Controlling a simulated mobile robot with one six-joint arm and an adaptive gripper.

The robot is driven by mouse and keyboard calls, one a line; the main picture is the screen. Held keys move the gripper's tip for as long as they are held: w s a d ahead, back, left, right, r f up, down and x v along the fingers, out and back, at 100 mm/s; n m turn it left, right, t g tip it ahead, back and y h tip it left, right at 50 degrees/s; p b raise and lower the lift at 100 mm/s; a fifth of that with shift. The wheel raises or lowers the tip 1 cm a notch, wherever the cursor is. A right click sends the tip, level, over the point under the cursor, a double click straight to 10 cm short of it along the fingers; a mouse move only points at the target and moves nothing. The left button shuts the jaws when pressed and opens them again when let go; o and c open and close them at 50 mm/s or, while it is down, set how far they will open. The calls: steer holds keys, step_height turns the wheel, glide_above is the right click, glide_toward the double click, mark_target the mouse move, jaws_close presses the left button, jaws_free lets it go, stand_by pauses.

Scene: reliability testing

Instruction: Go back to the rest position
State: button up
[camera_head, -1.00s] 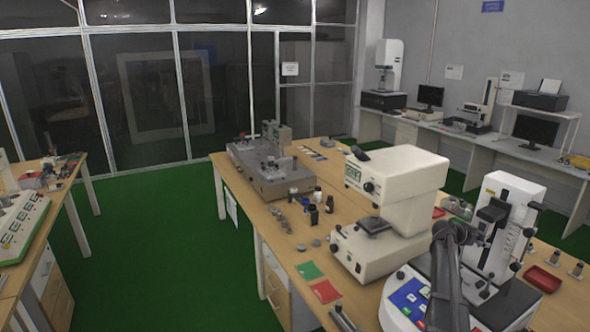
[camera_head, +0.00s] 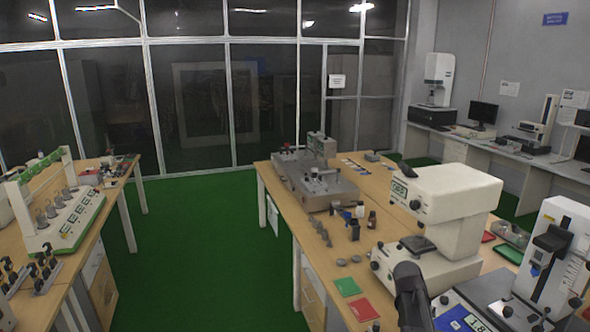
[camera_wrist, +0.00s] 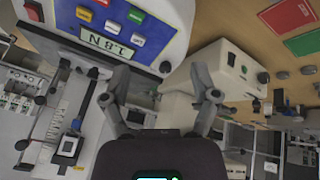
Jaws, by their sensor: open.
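My gripper (camera_wrist: 162,88) is in the wrist view, its two grey fingers spread apart. It is open, with nothing held between the fingers. Beyond the fingers, the wrist view shows a tester with a blue panel and a display (camera_wrist: 104,43) reading 1.8N, upside down. A cream instrument (camera_wrist: 222,68) lies further off to the right. In the head view a dark link of my arm rises at the bottom, left of the tester (camera_head: 462,320). The gripper itself cannot be made out there.
A wooden bench carries a cream instrument (camera_head: 445,200), a grey machine (camera_head: 318,188), a green card (camera_head: 347,287) and a red card (camera_head: 363,308). Another bench at left holds a green-and-white multi-station device (camera_head: 66,228). The green floor (camera_head: 200,240) between the benches is clear.

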steer(key=s+a+f+n+y, duration=0.1)
steer(key=s+a+n, duration=0.3)
steer(key=a, duration=0.7)
steer(key=s+a+f+n+g+y, duration=0.1)
steer(key=s+a+n+y, duration=0.3)
steer(key=s+a, duration=0.4)
steer(key=a, duration=0.4)
steer(key=shift+a+f+g+y, duration=0.2)
steer(key=shift+f+g+y, duration=0.05)
steer(key=shift+g+y, duration=0.05)
